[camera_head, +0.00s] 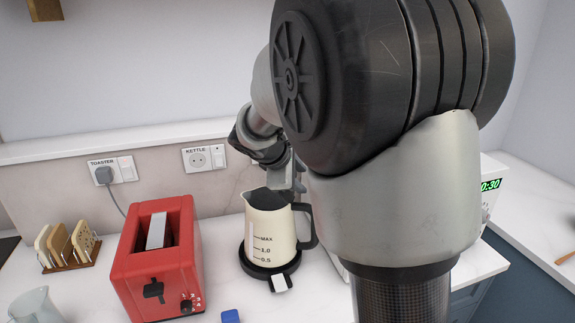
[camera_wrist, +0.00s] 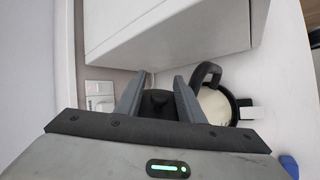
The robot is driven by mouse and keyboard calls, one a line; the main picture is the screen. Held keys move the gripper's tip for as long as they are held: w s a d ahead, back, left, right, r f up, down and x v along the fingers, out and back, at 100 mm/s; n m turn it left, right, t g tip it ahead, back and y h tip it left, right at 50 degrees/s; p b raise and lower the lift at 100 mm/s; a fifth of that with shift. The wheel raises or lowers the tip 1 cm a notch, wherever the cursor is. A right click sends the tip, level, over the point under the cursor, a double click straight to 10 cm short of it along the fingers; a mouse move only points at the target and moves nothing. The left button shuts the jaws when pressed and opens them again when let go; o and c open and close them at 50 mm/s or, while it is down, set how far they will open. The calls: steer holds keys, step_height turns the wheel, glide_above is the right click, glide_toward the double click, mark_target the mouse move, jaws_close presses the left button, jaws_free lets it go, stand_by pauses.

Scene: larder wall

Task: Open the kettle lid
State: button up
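The cream kettle (camera_head: 268,238) with a black handle (camera_head: 307,226) stands upright on its black base (camera_head: 268,268) on the counter. Its top is dark (camera_head: 266,199); I cannot tell there whether the lid is shut. My gripper (camera_head: 287,184) is right above the kettle's top, partly hidden by my arm. In the wrist view my gripper (camera_wrist: 158,100) has its fingers apart, with a dark knob-like piece (camera_wrist: 155,103), apparently the lid, between them. Contact with it is not clear. The kettle's cream body (camera_wrist: 214,106) shows beside the right finger.
A red toaster (camera_head: 160,255) stands left of the kettle, with a toast rack (camera_head: 68,245) farther left. The wall with sockets (camera_head: 204,158) is behind. A white appliance with a clock (camera_head: 489,186) stands at the right, partly behind my arm. A blue object (camera_head: 230,316) lies in front.

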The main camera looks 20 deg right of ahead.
steer(key=v, duration=1.6)
steer(key=shift+r, duration=0.2)
steer(key=s+f+m+y+p, duration=0.2)
steer(key=s+m, duration=0.4)
steer(key=s, duration=0.4)
steer(key=s+f+m+y+p, duration=0.1)
steer(key=s+m+y+p, duration=0.1)
steer(key=s+m+y, duration=0.2)
steer(key=shift+s+a+f+m+g+p, duration=0.25)
steer(key=shift+s+m, duration=1.25)
steer(key=shift+s, duration=2.25)
steer(key=shift+d+f, duration=0.1)
